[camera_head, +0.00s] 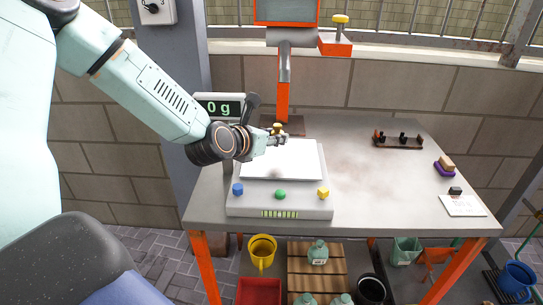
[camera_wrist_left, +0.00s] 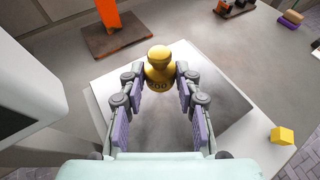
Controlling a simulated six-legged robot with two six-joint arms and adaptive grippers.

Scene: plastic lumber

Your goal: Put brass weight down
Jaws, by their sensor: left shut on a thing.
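The brass weight (camera_head: 277,127) is a small yellow knobbed piece, held between the fingertips of my left gripper (camera_head: 276,138). In the left wrist view the weight (camera_wrist_left: 159,66) sits upright between the two fingertips, with part of a dark marking on its front. My left gripper is shut on it, over the back part of the scale's pale plate (camera_head: 300,163). A faint shadow lies on the plate below, and the weight appears apart from the plate. My right gripper is not in view.
The scale's front (camera_head: 300,207) carries blue, green and yellow knobs. An orange post (camera_head: 284,90) stands behind it. A dark rack (camera_head: 398,141), a purple-and-tan block pair (camera_head: 445,167) and a white card (camera_head: 462,206) lie at the right. The grey table's (camera_head: 375,185) middle is clear.

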